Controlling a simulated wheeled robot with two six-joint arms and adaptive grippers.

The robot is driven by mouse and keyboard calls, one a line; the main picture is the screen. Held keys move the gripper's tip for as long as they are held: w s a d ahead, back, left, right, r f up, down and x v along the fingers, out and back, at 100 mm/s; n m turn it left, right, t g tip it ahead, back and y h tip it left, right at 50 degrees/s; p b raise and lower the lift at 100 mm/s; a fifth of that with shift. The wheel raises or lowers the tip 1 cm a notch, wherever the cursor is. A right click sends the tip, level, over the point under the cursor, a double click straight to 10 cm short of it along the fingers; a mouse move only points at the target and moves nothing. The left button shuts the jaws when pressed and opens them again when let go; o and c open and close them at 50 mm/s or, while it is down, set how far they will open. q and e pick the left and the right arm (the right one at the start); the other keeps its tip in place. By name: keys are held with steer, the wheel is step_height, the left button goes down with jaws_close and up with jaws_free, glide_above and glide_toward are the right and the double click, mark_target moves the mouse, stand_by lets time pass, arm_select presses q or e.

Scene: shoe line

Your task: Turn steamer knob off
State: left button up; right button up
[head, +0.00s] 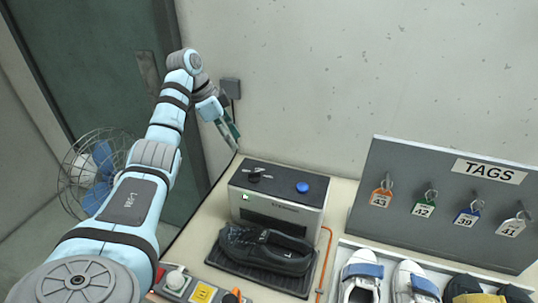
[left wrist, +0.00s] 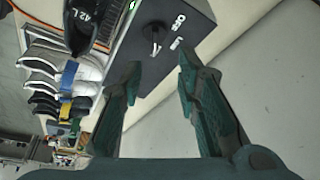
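The steamer box (head: 278,205), grey with a black top, stands on the table by the wall. Its black knob (head: 254,173) is on the top at the left, and a round blue button (head: 303,187) is at the right. In the left wrist view the knob (left wrist: 154,32) lies beyond the fingertips, beside white lettering that includes "OFF". I cannot tell the knob's setting for sure. A small green light shows on the box's front. My left gripper (left wrist: 160,65) is open and empty, apart from the knob; in the head view it hangs up and left of the box (head: 227,128). My right gripper is not in view.
An orange hose runs along the right. A grey tag board (head: 440,205) and several shoes (head: 362,275) are farther right. A wall socket (head: 231,87) is behind my left gripper. A fan (head: 95,170) stands left.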

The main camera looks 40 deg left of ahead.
arm_select(q)
glide_above(252, 172)
steer(key=s+a, duration=0.1)
steer(key=s, duration=0.2)
steer(key=f, duration=0.7)
steer(key=shift+w+a, duration=0.1)
steer(key=shift+a, duration=0.1)
steer(key=w+f, duration=0.2)
steer(key=f, duration=0.1)
steer(key=w+d+f, duration=0.1)
steer(key=shift+f, duration=0.4)
steer(key=shift+d+f, duration=0.1)
steer(key=shift+f, duration=0.1)
steer(key=shift+s+r, duration=0.1)
steer(key=shift+s, duration=0.1)
steer(key=shift+s+r, duration=0.1)
steer(key=shift+s, duration=0.05)
steer(key=shift+c, duration=2.6)
jaws_close()
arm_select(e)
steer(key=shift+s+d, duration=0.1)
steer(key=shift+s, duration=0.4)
